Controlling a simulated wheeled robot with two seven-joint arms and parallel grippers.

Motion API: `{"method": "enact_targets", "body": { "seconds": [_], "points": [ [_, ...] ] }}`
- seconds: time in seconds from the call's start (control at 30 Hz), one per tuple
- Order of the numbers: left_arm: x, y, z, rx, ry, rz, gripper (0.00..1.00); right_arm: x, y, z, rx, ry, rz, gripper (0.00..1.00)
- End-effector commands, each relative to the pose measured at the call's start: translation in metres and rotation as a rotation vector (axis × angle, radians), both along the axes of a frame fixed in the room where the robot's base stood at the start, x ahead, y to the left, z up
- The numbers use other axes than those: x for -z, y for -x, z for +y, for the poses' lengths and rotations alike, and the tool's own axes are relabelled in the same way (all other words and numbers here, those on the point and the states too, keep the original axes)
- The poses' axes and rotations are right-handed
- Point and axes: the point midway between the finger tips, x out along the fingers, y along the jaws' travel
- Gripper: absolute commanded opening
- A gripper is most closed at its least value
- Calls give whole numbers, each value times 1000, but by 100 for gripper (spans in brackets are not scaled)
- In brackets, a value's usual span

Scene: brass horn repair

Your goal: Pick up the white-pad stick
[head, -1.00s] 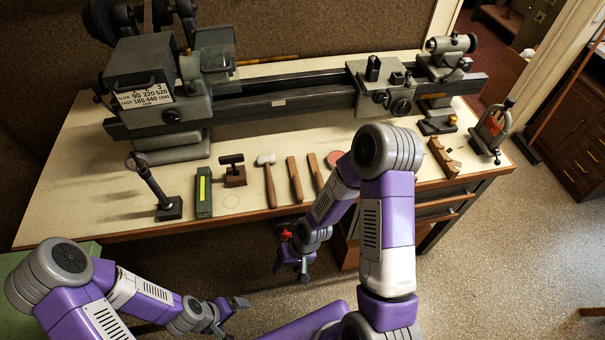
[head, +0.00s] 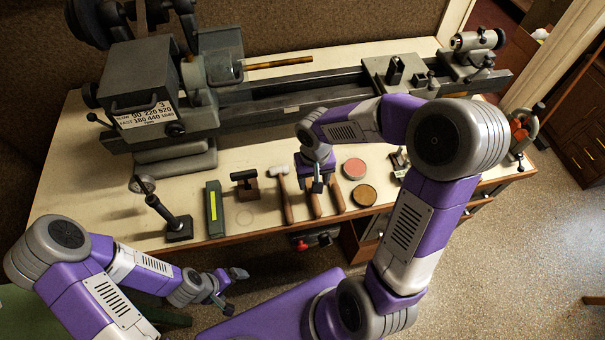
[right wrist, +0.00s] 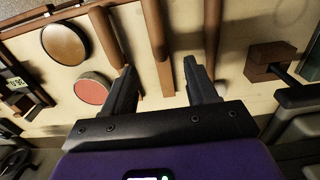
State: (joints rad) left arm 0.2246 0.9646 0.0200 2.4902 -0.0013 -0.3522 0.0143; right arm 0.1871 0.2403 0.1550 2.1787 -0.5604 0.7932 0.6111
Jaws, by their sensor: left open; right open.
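Two wooden sticks lie side by side on the bench, the left stick (head: 313,207) partly behind my right gripper and the right stick (head: 335,197) just beside it. I cannot make out a white pad on either. My right gripper (head: 318,186) is open and empty above their far ends. In the right wrist view its fingers (right wrist: 163,84) straddle one stick (right wrist: 155,40), apart from it; another stick (right wrist: 105,35) ends near the left fingertip. My left gripper (head: 226,288) is open and empty, off the bench's front edge.
A pale-headed hammer (head: 285,200) lies left of the sticks. A red disc (head: 354,168) and a brown disc (head: 363,195) lie to the right. Further left are a block with a black tool (head: 245,184) and a green-grey box (head: 214,209). The lathe (head: 330,85) stands behind.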

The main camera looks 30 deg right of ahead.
Motion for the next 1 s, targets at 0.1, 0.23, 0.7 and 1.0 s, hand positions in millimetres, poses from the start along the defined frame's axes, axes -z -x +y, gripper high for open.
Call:
{"method": "enact_targets", "body": {
  "seconds": [0.1,0.23,0.7,1.0],
  "points": [
    [3,0,0,0,0,1,98,11,0,0,-1,-1,4,57],
    [7,1,0,0,0,1,98,26,0,0,-1,-2,4,57],
    [19,0,0,0,0,1,98,77,-8,-2,0,-2,1,57],
    [19,0,0,0,0,1,98,76,-8,-3,0,-2,1,41]
  ]
}}
